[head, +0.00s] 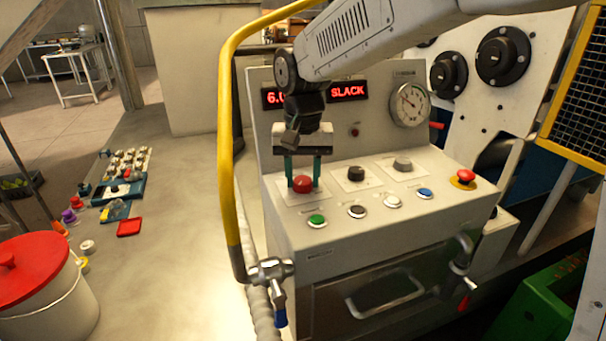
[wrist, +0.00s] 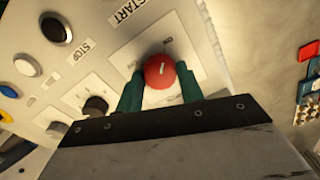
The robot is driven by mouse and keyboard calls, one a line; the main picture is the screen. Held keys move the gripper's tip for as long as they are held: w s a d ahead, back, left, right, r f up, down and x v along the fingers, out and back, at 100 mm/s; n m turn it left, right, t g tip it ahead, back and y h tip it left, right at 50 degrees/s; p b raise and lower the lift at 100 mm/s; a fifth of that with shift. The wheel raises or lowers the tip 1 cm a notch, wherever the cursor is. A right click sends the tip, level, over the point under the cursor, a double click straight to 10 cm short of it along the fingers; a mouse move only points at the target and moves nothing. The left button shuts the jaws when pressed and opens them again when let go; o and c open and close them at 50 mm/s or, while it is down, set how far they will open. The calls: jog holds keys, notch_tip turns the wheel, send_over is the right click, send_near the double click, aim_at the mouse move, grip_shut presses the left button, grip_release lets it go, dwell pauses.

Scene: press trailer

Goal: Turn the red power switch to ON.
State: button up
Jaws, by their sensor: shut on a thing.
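The red power switch (head: 302,184) is a round red knob on the sloped top of the control panel, at its left end. In the wrist view the red knob (wrist: 160,71) shows a short white mark on its face, and it sits on a pale square plate. My gripper (head: 303,172) comes down on it from above. Its two teal fingers stand on either side of the knob, and in the wrist view the fingers (wrist: 160,85) are closed on it.
Green (head: 317,221), dark, white and blue buttons line the panel's front. A yellow rail (head: 226,130) rises close on the left. The display (head: 348,91) reads SLACK.

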aim_at(303, 180)
jog(key=shift+r+m, duration=0.1)
jog(key=shift+m, duration=0.2)
dwell(0.4)
jog(key=o, duration=1)
notch_tip(303, 180, up, 8)
jog(key=shift+f, duration=0.15)
